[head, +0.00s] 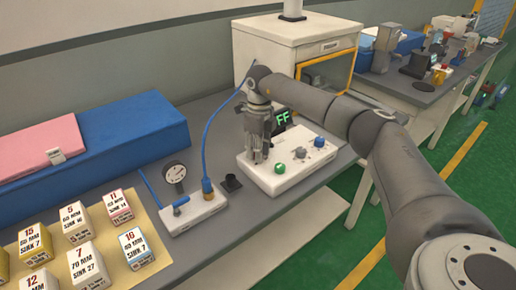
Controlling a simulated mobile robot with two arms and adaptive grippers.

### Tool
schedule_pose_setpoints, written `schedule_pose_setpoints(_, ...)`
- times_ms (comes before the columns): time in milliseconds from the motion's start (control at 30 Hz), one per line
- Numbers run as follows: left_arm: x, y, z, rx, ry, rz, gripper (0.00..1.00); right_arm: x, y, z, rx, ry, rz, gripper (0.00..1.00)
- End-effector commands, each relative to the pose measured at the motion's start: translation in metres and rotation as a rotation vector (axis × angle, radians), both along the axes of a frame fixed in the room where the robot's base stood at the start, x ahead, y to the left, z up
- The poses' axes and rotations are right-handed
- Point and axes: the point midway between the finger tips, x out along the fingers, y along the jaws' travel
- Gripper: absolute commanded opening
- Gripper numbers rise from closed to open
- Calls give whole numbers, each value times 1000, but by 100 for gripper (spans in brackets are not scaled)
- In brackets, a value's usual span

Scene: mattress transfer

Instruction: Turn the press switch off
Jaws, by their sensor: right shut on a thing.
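A white control box (290,178) stands on the grey bench in the middle of the head view. Its top carries a green knob (280,168), a grey knob (299,153) and a blue knob (319,142). A dark display (283,119) at its back shows green letters "FF"; the gripper may cover more of it. My right gripper (258,157) points down over the left rear part of the box, behind the green knob. It is shut on a small switch part there, which the fingers mostly hide. My left gripper is not in view.
A gauge unit (196,207) with a blue hose stands left of the box, with a small black holder (231,183) between. Several labelled blocks sit on a tan board (165,262). A blue case (130,135) and a white cabinet (275,45) stand behind.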

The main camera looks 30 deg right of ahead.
Motion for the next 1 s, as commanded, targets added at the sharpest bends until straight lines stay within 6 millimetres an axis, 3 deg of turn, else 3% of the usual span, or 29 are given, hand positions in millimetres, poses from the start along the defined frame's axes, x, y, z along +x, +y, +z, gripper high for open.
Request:
schedule_pose_setpoints(500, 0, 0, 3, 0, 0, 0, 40, 1, 0, 1, 0, -2, 439, 4)
schedule_pose_setpoints(1000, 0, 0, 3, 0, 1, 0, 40, 1, 0, 1, -1, -3, 612, 4)
